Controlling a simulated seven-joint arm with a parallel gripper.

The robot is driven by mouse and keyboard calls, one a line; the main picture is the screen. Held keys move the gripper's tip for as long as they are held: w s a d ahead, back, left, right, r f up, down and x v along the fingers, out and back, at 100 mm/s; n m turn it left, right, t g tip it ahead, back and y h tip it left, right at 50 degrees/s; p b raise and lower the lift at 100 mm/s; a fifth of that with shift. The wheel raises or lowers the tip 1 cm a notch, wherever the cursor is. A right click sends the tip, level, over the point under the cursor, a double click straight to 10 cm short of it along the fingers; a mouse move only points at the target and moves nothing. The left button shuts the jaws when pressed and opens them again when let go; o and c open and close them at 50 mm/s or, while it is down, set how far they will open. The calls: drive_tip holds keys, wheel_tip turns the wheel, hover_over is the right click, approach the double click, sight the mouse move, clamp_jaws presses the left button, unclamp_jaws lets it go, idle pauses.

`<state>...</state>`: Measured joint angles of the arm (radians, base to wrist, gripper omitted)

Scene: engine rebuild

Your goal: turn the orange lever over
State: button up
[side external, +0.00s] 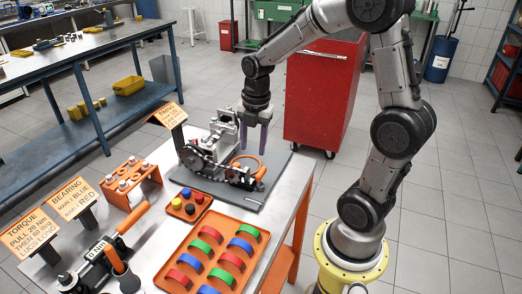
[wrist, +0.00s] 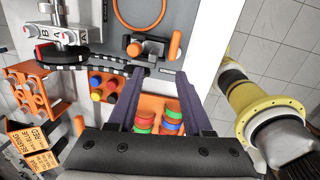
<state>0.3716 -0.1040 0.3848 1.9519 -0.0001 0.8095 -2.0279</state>
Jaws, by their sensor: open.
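The engine fixture (side external: 205,155) stands on a grey mat. At its right end, an orange loop (side external: 246,161) and a short orange bar (side external: 261,173) rise from a dark base. In the wrist view the loop (wrist: 140,27) is at the top centre and the bar (wrist: 175,46) is just right of it. I cannot tell for certain which piece is the lever. My gripper (side external: 253,150) points down behind the fixture, its purple fingers spread and empty. In the wrist view my gripper (wrist: 161,76) shows below the loop and bar, apparently not holding either.
An orange tray (side external: 212,285) holds red, green and blue bearing shells. A small orange tray (side external: 190,207) holds coloured caps. A torque wrench (side external: 115,240), an orange rack (side external: 128,183) and signs (side external: 40,235) stand to the left. A red cabinet (side external: 322,95) stands behind the bench.

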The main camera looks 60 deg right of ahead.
sight(261, 171)
drive_tip(key=shift+m+g, duration=0.5)
drive_tip(key=shift+g, duration=0.1)
drive_tip(key=d+f, duration=0.1)
drive_tip(key=f, duration=0.1)
drive_tip(key=s+d+f, duration=0.1)
drive_tip(key=shift+s+d+f, duration=0.15)
drive_tip(key=shift+d+f, duration=0.05)
drive_tip(key=shift+f, duration=3.35)
drive_tip(key=shift+c, duration=0.3)
clamp_jaws()
drive_tip(key=shift+r, duration=0.1)
